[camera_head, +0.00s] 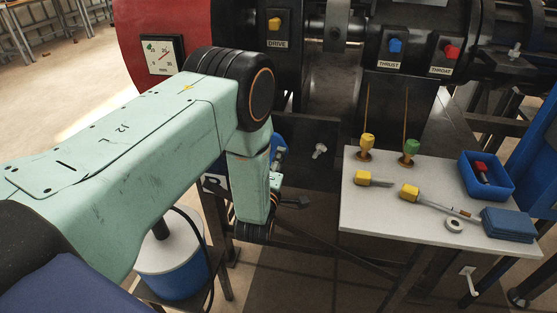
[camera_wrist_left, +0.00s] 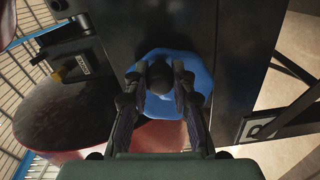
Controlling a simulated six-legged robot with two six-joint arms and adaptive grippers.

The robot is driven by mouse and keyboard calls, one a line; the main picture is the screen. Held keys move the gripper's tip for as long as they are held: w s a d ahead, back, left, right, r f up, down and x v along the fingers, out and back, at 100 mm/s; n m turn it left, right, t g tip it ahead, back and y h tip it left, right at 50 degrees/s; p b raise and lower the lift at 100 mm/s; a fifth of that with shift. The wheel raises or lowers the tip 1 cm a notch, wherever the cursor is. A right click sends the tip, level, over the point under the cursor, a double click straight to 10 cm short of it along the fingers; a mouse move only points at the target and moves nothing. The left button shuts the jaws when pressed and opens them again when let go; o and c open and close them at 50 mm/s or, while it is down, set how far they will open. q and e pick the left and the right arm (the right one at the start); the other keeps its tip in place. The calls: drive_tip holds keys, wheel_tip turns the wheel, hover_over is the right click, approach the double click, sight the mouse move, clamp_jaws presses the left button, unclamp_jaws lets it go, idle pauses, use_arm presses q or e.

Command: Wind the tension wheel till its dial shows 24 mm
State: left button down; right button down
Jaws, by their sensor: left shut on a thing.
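The blue wheel (camera_wrist_left: 150,107) with a dark round knob (camera_wrist_left: 159,76) shows in the left wrist view. My left gripper (camera_wrist_left: 157,80) has its two fingers on either side of this knob and is shut on it. In the head view my left arm hides most of the wheel; only a bit of blue (camera_head: 277,143) shows beside the wrist. The white dial (camera_head: 161,55) marked in mm is on the machine at the upper left. Its red needle points up and right, but the exact reading is too small to tell. My right gripper is not in view.
Drive, thrust and throat switches sit on the machine above. A white and blue drum (camera_head: 172,262) stands below my left arm.

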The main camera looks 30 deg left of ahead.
use_arm(q)
drive_tip(key=c, duration=1.1)
unclamp_jaws()
drive_tip(key=shift+s, duration=0.1)
drive_tip(key=v, duration=1.2)
